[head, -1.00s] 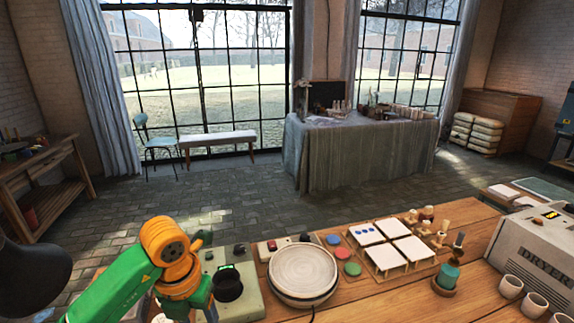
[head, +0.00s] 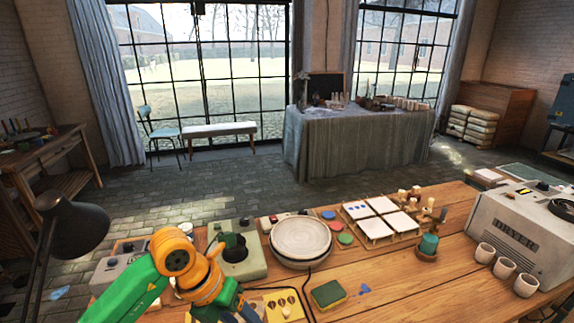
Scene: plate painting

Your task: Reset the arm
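My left arm, green and orange, comes in from the lower left of the head view. Its blue wrist end, with the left gripper (head: 238,305), points down at the bottom edge, over the wooden table (head: 395,285) and beside a yellow panel (head: 283,306). The fingers are partly cut off and I cannot tell whether they are open or shut. No held object shows clearly. My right arm and gripper are not in view.
A round plate on a wheel (head: 300,240) and a pale green device (head: 247,265) stand near my arm. A sponge (head: 327,294), white tiles (head: 381,205), a teal pot (head: 428,246), white cups (head: 504,268) and a dryer (head: 515,230) lie right. A black lamp (head: 75,220) stands left.

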